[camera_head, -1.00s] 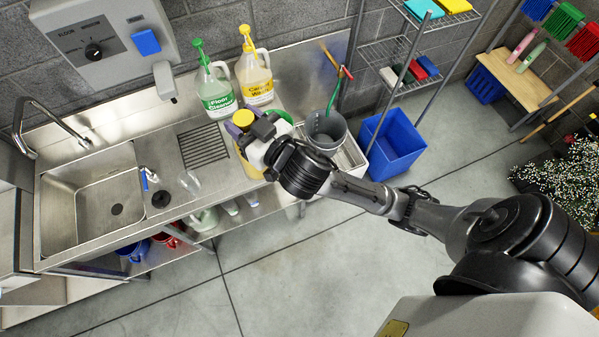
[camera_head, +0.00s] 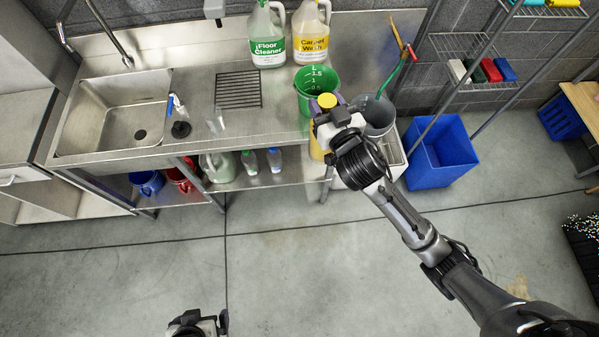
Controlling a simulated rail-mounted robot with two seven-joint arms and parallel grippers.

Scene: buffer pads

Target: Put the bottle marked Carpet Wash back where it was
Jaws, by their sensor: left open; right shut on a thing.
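My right gripper (camera_head: 328,106) is shut on a yellow bottle (camera_head: 318,148) with a yellow cap, upright at the counter's front edge. Its label is hidden, so I cannot read its name; my gripper and wrist cover much of it. A large jug labelled Carpet Wash (camera_head: 311,42) stands at the back of the steel counter (camera_head: 270,122), beside a jug labelled Floor Cleaner (camera_head: 267,48). My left gripper (camera_head: 205,325) is open and low at the bottom edge, away from the counter, with nothing seen in it.
A green measuring pail (camera_head: 316,78) and a grey bucket (camera_head: 376,112) stand behind the held bottle. A sink (camera_head: 120,115) is at left. A blue bin (camera_head: 440,160) stands on the floor at right.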

